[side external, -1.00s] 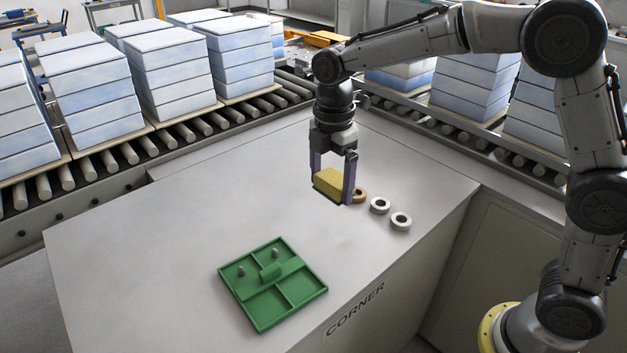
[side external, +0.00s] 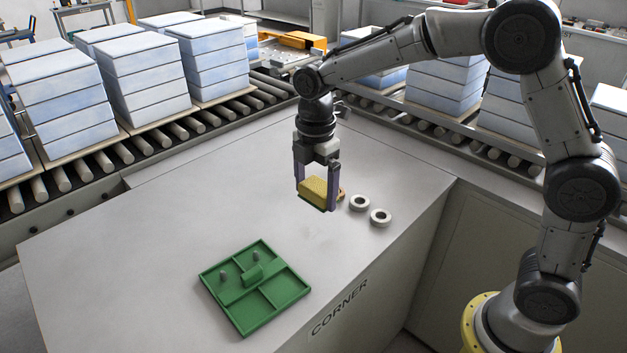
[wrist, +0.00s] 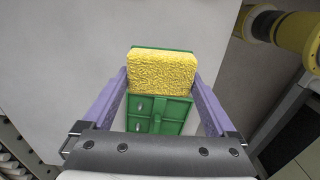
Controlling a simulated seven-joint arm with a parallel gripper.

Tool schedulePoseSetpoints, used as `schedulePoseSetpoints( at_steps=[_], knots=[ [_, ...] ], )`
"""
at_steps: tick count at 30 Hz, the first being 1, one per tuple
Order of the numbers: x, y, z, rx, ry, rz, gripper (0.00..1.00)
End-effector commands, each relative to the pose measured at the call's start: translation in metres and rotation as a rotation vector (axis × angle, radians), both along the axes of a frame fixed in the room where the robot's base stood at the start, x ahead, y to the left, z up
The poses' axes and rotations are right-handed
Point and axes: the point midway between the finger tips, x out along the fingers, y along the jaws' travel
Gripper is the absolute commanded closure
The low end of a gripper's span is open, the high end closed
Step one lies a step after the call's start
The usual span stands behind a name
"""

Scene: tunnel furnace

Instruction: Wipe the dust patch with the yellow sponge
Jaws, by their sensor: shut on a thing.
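The yellow sponge (side external: 314,189) has a green layer along its lower edge. My gripper (side external: 316,192) is shut on it, with one purple finger at each end. The sponge appears held above the grey worktop (side external: 150,235), beyond the green tray; the exact gap is hard to tell. In the wrist view the sponge (wrist: 162,70) sits between the fingers of my gripper (wrist: 160,75), its textured yellow face showing and a green strip behind it. I cannot make out a dust patch on the worktop.
A green compartment tray (side external: 206,281) with small grey pegs lies on the worktop. Two pale rings (side external: 359,203) (side external: 381,217) lie right of the sponge; an orange-brown ring (side external: 341,195) is partly hidden behind my gripper. Roller conveyors (side external: 150,142) with stacked blocks run behind. The left worktop is clear.

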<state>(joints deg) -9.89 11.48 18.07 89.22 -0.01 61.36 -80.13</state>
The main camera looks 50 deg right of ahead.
Motion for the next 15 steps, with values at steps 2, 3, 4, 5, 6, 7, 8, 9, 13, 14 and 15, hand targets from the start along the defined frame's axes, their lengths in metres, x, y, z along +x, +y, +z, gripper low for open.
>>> schedulePoseSetpoints(
  at_steps=[2,3,4,5,6,7,8,9,13,14,15],
  knots=[
    [0.002,-0.006,-0.012,0.0,0.001,-0.002,0.52],
    [0.003,-0.007,-0.016,0.0,-0.001,-0.002,0.52],
    [0.004,-0.008,-0.019,0.0,-0.001,-0.001,0.52],
    [0.004,-0.008,-0.021,0.0,-0.001,0.0,0.52],
    [0.004,-0.009,-0.024,0.0,-0.001,0.0,0.52],
    [0.004,-0.009,-0.027,0.0,-0.001,0.0,0.52],
    [0.004,-0.009,-0.029,0.0,-0.001,0.001,0.52],
    [0.004,-0.009,-0.033,0.0,0.0,0.001,0.52],
    [0.003,-0.008,-0.045,0.0,0.001,0.001,0.52],
    [0.003,-0.008,-0.047,0.0,0.001,0.001,0.52],
    [0.004,-0.008,-0.051,0.0,0.0,0.001,0.52]
  ],
)
